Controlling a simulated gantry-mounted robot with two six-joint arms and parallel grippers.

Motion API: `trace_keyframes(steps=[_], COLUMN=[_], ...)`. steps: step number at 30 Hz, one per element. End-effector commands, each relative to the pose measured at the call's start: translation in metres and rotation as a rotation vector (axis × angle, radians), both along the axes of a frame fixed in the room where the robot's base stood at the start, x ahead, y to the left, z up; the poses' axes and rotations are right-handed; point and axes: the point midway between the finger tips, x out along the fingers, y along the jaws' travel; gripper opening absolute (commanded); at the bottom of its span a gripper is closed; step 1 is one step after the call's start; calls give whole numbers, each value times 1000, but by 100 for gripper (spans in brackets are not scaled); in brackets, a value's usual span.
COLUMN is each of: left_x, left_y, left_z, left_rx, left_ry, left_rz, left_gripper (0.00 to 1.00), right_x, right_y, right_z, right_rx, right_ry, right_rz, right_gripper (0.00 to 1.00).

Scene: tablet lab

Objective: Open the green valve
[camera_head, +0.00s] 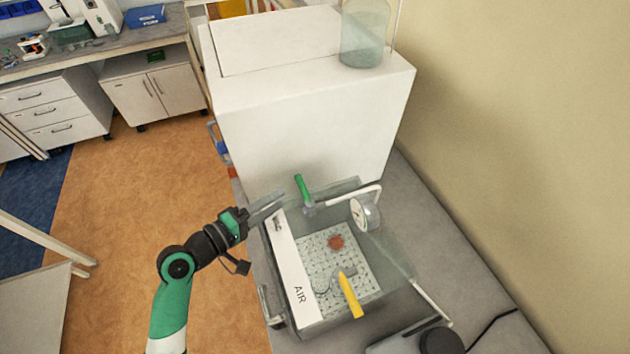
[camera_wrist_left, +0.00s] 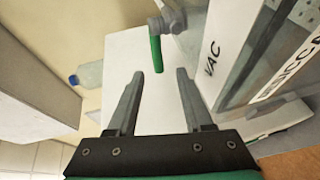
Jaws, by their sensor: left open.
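The green valve handle (camera_head: 302,187) stands up from a grey fitting at the back of a clear desiccator box (camera_head: 345,322). In the left wrist view the green handle (camera_wrist_left: 156,54) hangs from its grey fitting, its free end seen between the fingertip lines. My left gripper (camera_head: 279,202) is open and empty, just left of the green handle in the head view. Its two fingers (camera_wrist_left: 160,75) show apart in the wrist view; no contact with the handle is visible. My right gripper is not in view.
A yellow valve handle (camera_head: 350,296) is at the box's front, near the AIR label. A round gauge (camera_head: 364,213) and white pipe are right of the green valve. A large white cabinet (camera_head: 305,130) stands behind, carrying a clear jar (camera_head: 364,35). Grey bench (camera_head: 440,230) is free at right.

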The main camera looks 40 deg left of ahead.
Motion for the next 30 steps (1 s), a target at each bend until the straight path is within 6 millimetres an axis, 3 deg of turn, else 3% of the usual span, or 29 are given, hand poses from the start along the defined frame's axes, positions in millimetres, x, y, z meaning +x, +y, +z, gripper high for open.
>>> trace_keyframes(steps=[5, 18, 23, 30], left_x=[15, 102, 114, 115], left_y=[-2, -9, -10, -10], left_z=[0, -15, -17, -17], left_rx=[1, 3, 4, 4], left_ry=[-1, -2, -2, -2], left_rz=[-5, -5, -4, -3], left_gripper=[51, 51, 51, 51], right_x=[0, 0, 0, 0], right_y=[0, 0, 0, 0], right_z=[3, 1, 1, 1], right_rx=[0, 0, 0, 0], right_ry=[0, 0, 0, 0], right_rz=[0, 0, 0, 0], right_gripper=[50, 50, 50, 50])
